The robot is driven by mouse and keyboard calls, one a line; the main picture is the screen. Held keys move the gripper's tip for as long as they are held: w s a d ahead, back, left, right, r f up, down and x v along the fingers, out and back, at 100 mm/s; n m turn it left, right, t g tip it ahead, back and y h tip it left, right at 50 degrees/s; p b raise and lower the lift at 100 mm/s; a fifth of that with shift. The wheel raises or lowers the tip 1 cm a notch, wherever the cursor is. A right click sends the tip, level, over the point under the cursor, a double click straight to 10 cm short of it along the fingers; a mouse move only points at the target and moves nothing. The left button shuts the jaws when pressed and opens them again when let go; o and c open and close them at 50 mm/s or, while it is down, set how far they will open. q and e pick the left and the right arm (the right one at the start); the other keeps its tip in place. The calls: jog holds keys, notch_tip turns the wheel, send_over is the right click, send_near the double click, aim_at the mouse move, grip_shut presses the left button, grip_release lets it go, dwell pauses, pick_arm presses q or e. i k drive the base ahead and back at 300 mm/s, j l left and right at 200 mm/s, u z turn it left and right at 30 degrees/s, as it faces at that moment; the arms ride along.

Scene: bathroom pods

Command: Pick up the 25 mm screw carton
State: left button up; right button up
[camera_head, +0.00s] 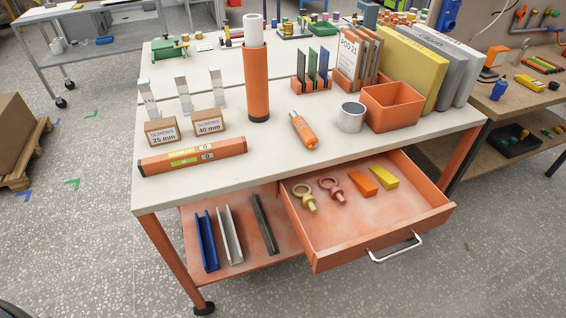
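The 25 mm screw carton (162,131) is a small brown box with a white label reading "SCREWS 25 mm". It stands upright near the left edge of the white-topped workbench (350,172). A matching carton labelled 40 mm (209,122) stands just to its right. An orange spirit level (193,157) lies in front of both cartons, towards the bench's front edge. A clear upright strip (149,98) stands behind the 25 mm carton. Neither of my grippers shows in the head view.
An orange cylinder (257,85) holding a white roll stands right of the cartons. The drawer (345,235) is open at the front.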

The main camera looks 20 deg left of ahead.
aim_at(164, 131)
jog(key=u, duration=1.2)
